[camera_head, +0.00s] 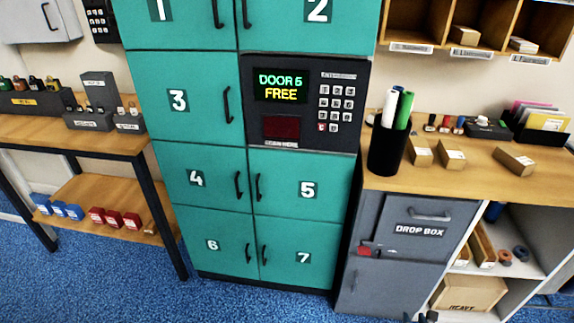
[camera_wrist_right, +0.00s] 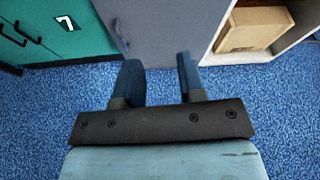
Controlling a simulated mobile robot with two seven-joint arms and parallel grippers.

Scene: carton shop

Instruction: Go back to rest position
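My right gripper (camera_wrist_right: 160,76) shows in the right wrist view with its two dark fingers apart and nothing between them. It hangs over the blue carpet. Only a small dark tip of my right gripper (camera_head: 424,318) shows at the bottom edge of the head view, in front of the grey drop box. My left gripper is not in the head view.
A table (camera_head: 70,132) stands left. Blue carpet (camera_head: 110,285) is clear in front.

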